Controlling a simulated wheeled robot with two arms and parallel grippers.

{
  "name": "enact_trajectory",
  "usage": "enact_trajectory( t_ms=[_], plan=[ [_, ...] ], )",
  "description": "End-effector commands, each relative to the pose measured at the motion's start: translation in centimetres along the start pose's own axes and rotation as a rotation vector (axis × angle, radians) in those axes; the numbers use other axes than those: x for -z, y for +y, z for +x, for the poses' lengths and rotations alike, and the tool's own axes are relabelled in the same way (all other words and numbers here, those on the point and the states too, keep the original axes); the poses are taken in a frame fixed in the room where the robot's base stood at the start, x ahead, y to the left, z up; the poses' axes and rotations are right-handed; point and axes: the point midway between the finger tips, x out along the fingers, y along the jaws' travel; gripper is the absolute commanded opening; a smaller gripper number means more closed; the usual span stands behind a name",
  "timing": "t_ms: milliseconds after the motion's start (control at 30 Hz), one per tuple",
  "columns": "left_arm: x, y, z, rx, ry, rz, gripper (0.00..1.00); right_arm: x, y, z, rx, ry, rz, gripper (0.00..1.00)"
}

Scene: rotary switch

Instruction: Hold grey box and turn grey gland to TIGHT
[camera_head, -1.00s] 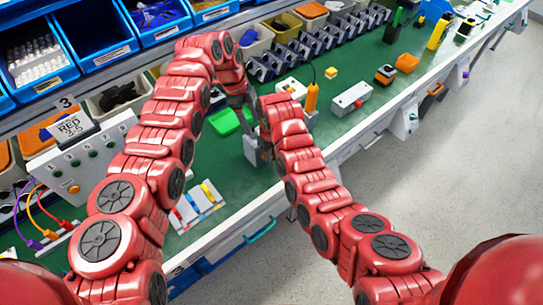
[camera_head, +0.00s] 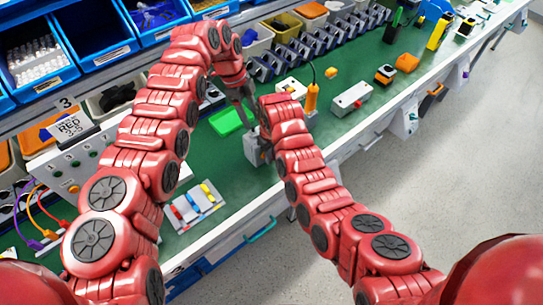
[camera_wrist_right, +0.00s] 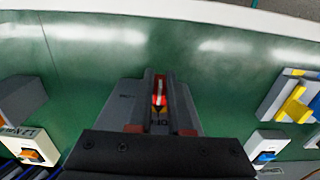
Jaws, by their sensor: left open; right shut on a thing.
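The grey box (camera_head: 254,146) is near the bench's front edge in the head view, partly hidden by my right arm. It also shows below my right gripper in the right wrist view (camera_wrist_right: 125,101). My right gripper (camera_wrist_right: 163,78) is shut on the grey box; a small red and white mark shows between its fingers. In the head view its fingertips are mostly hidden. My left gripper (camera_head: 247,108) is open, just above and behind the box, apparently apart from it. I cannot make out the gland or its setting clearly.
A green tray (camera_head: 228,121) lies behind the box. A panel with red, blue and yellow parts (camera_head: 193,205) lies to the left. A white box with a red button (camera_head: 351,99) and an orange-handled tool (camera_head: 311,98) are to the right. Green mat (camera_head: 232,180) is clear in front.

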Motion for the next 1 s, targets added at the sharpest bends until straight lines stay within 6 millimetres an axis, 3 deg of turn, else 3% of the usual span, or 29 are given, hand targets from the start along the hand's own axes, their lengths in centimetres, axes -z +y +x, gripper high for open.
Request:
enact_trajectory(
  t_ms=[200,400,867,1000],
  plan=[
    [-0.7,0.0,3.5,-0.003,0.003,0.001,0.65,0.0,0.0,0.0,-0.001,0.001,0.000,0.00],
    [-1.3,-0.1,5.5,0.002,0.000,0.001,0.65,0.0,0.0,-0.1,-0.001,0.001,0.000,0.00],
    [-1.6,0.0,6.4,0.001,0.000,0.001,0.65,0.0,0.0,0.0,0.000,0.001,0.000,0.00],
    [-1.6,0.0,6.4,0.001,0.000,0.001,0.40,0.0,0.0,-0.1,0.000,0.001,0.000,0.00]
  ],
)
